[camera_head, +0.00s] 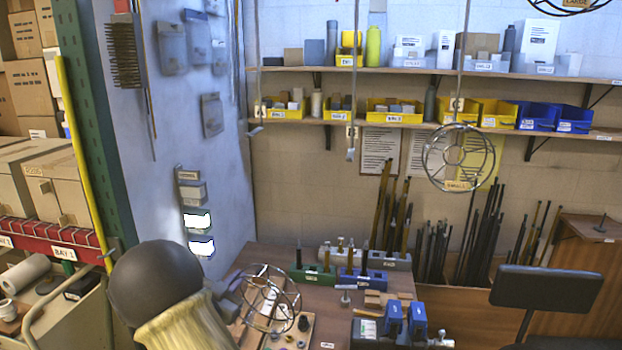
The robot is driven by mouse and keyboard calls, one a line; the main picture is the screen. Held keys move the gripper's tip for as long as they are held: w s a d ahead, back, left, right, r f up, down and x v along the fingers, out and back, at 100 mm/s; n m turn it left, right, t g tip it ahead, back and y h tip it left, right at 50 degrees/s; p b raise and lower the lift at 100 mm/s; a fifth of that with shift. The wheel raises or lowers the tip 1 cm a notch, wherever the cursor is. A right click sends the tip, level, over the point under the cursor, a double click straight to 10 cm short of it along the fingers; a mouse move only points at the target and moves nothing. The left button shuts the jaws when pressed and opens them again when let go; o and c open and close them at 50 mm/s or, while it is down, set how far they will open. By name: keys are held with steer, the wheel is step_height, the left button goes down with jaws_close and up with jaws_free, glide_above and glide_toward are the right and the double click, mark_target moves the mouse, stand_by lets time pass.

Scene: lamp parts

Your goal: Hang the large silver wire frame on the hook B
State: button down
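A silver wire frame (271,297), a round cage of thin wires, shows low in the view over the wooden workbench. I cannot tell whether it rests on the bench or is held just above it. My gripper (229,291) seems to be the grey part at the frame's left side, mostly hidden by my arm; its fingers are not clear. Three thin rods hang from above with small tagged hooks: a left hook (256,131), a middle hook (351,153) that is empty, and a right one. The tag letters are too small to read surely. A wire frame tagged small (458,157) hangs from the right rod.
Another wire frame (568,8), tagged large, is cut off at the top right. Shelves (330,121) with yellow and blue bins line the back wall. The bench (262,256) holds green and blue blocks, blue tools and small parts. A dark chair back (545,289) stands at right.

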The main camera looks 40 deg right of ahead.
steer(key=s+d+r+m+g+h, duration=0.15)
steer(key=s+d+r, duration=0.3)
steer(key=r, duration=0.55)
steer(key=s+d+r+m+g, duration=0.15)
steer(key=s+d+r, duration=0.3)
steer(key=r, duration=0.55)
steer(key=s+d+r+m+g+h, duration=0.1)
steer(key=s+d+r+g, duration=0.2)
steer(key=s+r, duration=0.45)
steer(key=w+d, duration=0.7)
steer(key=w, duration=0.1)
steer(key=shift+w+d+f+p, duration=0.15)
steer(key=shift+d+f+p, duration=0.15)
steer(key=shift+d+p, duration=0.1)
steer(key=shift+f, duration=0.1)
